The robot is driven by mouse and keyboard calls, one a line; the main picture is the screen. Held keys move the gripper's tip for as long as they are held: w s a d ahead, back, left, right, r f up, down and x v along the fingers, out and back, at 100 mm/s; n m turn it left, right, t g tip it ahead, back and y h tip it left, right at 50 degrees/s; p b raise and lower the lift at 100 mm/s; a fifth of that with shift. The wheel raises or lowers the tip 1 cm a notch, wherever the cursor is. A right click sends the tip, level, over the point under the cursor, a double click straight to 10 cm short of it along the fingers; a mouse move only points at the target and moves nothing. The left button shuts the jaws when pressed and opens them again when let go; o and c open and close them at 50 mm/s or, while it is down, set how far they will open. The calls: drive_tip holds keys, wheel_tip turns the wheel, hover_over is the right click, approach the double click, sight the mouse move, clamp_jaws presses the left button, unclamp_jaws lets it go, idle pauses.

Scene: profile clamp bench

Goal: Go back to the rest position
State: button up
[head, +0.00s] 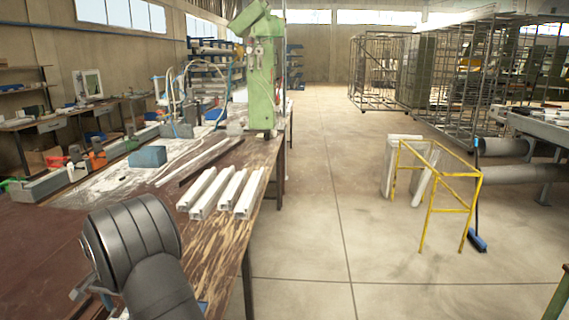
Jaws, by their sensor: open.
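My arm's dark grey wrist shows at the lower left in the head view, over the near end of the bench. My gripper (90,292) is mostly hidden behind the wrist; only small grey parts show at its lower left. It is open, and I see nothing held in it. Several white profiles (220,191) lie side by side on the wooden bench (258,150), beyond my arm and clear of it.
A blue block (147,157) and a row of clamps (97,158) stand on the bench's left side. A green machine (262,80) stands at its far end. A yellow frame (436,190) stands on the open floor at right.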

wheel_tip(320, 180, down, 4)
drive_tip(key=shift+r, duration=0.5)
